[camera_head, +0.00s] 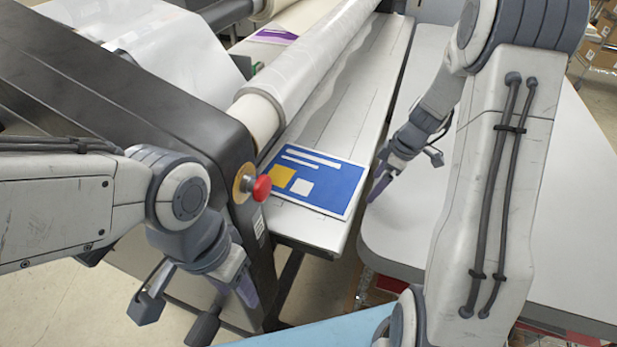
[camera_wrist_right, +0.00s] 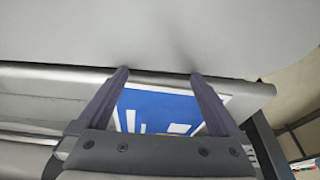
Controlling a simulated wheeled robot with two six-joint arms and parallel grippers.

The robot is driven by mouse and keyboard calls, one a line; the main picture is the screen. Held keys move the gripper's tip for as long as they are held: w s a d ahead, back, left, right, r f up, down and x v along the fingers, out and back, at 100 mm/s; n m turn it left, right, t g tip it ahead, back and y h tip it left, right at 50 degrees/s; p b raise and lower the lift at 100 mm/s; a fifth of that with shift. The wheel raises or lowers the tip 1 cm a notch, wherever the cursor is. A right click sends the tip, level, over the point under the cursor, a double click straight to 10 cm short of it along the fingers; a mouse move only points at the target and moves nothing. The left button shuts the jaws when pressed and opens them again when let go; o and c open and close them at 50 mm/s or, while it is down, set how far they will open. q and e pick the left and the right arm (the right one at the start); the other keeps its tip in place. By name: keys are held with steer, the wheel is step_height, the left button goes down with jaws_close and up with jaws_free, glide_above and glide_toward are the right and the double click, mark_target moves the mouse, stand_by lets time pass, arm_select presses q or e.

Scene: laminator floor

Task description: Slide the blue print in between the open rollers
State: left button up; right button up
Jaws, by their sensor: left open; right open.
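The blue print (camera_head: 335,188), with white bars and a yellow and a white square, lies flat on the grey feed table (camera_head: 335,110), near its front end. Its left edge is close to the long pale roller (camera_head: 310,62); the gap under the roller cannot be seen. My right gripper (camera_head: 408,170) is open and empty, to the right of the print over the white table's edge. In the right wrist view the print (camera_wrist_right: 160,108) shows beyond and between the open fingers (camera_wrist_right: 158,76), not held. My left gripper (camera_head: 197,297) is open and empty, low in front of the machine.
The dark machine housing (camera_head: 130,110) stands left, with a red knob (camera_head: 262,188) sticking out near the print. A white table (camera_head: 560,220) fills the right side. A purple-and-white print (camera_head: 272,36) lies behind the roller. Cardboard boxes (camera_head: 602,50) stand at the far right.

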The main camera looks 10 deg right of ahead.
mark_target(363, 182)
steer(key=shift+w+d, duration=0.4)
steer(key=shift+w, duration=0.2)
steer(key=shift+w+a+b, duration=0.15)
steer(key=shift+a+b, duration=0.05)
steer(key=shift+b, duration=0.1)
steer(key=shift+w+a, duration=0.6)
steer(key=shift+a, duration=0.35)
steer(key=shift+s+d+f+b, duration=0.1)
steer(key=shift+s+d+b, duration=0.1)
steer(key=shift+b, duration=0.25)
stand_by(0.4)
steer(key=shift+s+a+b, duration=0.15)
steer(key=shift+b, duration=0.2)
